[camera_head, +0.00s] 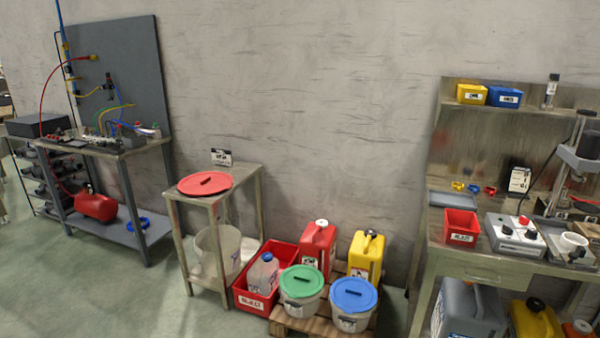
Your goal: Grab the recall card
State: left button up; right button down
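Two card-like things show, and their print is too small to read, so I cannot tell which is the recall card. One is a small dark and white card (221,157) standing upright at the back of the small metal table (247,184), behind a round red lid (205,183). The other is a white card or box with dark print (520,180) standing on the workbench (465,262) at the right, against its back panel. Neither of my grippers is in view.
A red crate (254,303), red and yellow canisters and lidded buckets stand low between the table and workbench. The workbench holds a red bin (461,226), a control box (515,235) and a press stand. A hose-covered bench (120,150) stands left. Floor at front left is clear.

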aim_at(222, 156)
jog(key=i+j+u, duration=0.1)
jog(key=i+u, duration=0.6)
jog(key=i+l+u, duration=0.15)
jog(key=i+u, duration=0.2)
jog(key=i+j, duration=0.1)
jog(key=i, duration=0.25)
jog(key=i+j+z, duration=0.1)
jog(key=i, duration=0.3)
jog(key=i+j, duration=0.2)
jog(key=i, duration=0.15)
jog(key=l+z, duration=0.05)
